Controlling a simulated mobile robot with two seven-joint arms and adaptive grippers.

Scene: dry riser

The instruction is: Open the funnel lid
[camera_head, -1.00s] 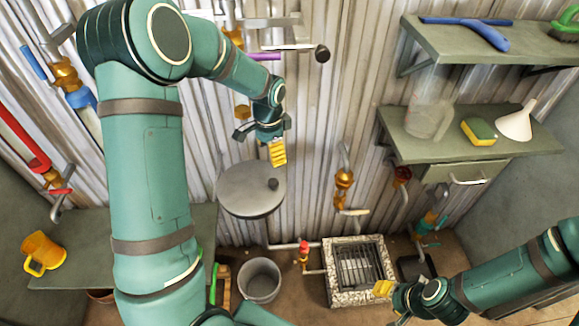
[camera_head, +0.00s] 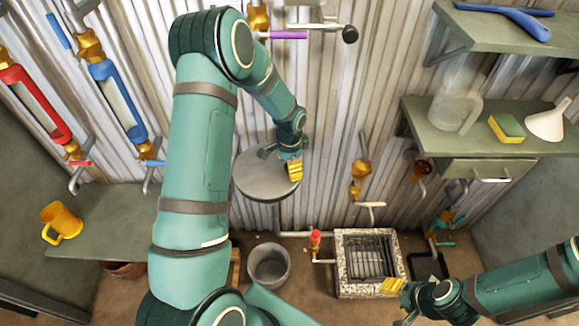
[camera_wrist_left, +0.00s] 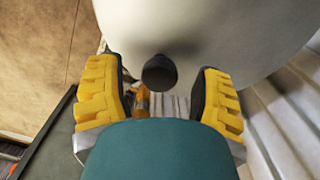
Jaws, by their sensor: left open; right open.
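The round grey funnel lid (camera_head: 262,186) is against the corrugated wall, partly covered by my left gripper (camera_head: 292,168) in the head view. In the left wrist view the pale lid (camera_wrist_left: 225,25) fills the upper part. Its dark knob (camera_wrist_left: 159,73) stands between the two yellow-padded fingers of my left gripper (camera_wrist_left: 158,85). The fingers are open, with a visible gap on each side of the knob. The knob is hidden in the head view. My right gripper (camera_head: 393,287) is low at the right, open, beside the floor drain, far from the lid.
A purple-handled lever (camera_head: 288,35) is on the wall above the lid. A grey bucket (camera_head: 269,264) stands on the floor below it. A valve with a brass body (camera_head: 360,172) is to the right. Shelves at right hold a jug (camera_head: 455,108), sponge (camera_head: 507,128) and white funnel (camera_head: 548,122).

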